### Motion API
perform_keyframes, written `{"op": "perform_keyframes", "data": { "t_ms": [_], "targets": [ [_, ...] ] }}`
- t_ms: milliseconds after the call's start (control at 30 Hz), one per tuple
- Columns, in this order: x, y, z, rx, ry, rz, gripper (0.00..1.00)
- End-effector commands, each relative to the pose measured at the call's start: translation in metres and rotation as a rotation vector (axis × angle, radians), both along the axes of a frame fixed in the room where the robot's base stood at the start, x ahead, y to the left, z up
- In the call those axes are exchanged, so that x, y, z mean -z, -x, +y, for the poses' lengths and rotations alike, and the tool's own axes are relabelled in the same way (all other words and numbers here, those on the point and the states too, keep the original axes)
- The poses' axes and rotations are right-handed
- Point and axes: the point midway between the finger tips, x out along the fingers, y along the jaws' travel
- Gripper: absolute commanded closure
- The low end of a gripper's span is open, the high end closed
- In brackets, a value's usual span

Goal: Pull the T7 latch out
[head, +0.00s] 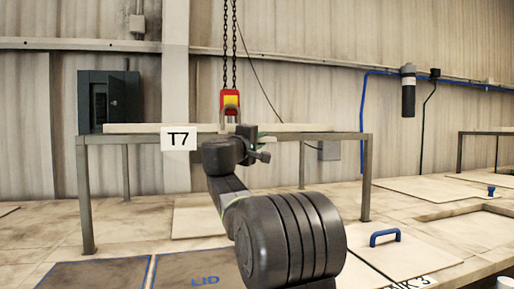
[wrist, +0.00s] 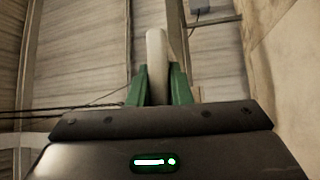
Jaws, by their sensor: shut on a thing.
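The white T7 sign (head: 178,139) hangs on the front of a raised frame (head: 368,160) with a pale top. My gripper (head: 258,147) is at the frame's front edge, right of the sign and just below the hoist hook. In the wrist view, my gripper's green fingers (wrist: 157,88) are shut on a pale, round-ended bar (wrist: 157,50), which seems to be the T7 latch. The bar's lower part is hidden between the fingers. In the head view my own arm blocks the latch, and I cannot tell how far out it is.
A red and yellow hoist block (head: 231,101) hangs on chains just above my gripper. A dark open cabinet (head: 108,101) stands behind at the left. Blue-edged lids (head: 95,274) lie on the floor in front. A blue handle (head: 385,237) sticks up at the right.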

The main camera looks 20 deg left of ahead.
Motion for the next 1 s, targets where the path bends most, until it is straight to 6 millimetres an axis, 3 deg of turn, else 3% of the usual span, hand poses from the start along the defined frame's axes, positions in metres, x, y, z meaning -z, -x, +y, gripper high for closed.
{"op": "perform_keyframes", "data": {
  "t_ms": [300,333,400,433,767,1000],
  "targets": [
    [0.000,0.000,0.000,0.000,0.000,0.002,1.00],
    [0.000,0.000,0.000,0.000,0.000,0.002,0.76],
    [0.000,0.000,0.000,0.000,0.000,0.002,0.62],
    [0.000,0.000,0.000,0.000,0.000,0.002,0.60],
    [0.001,0.004,0.001,-0.001,0.000,0.000,0.60],
    [0.008,0.042,0.007,-0.004,0.000,-0.001,0.60]
  ]
}}
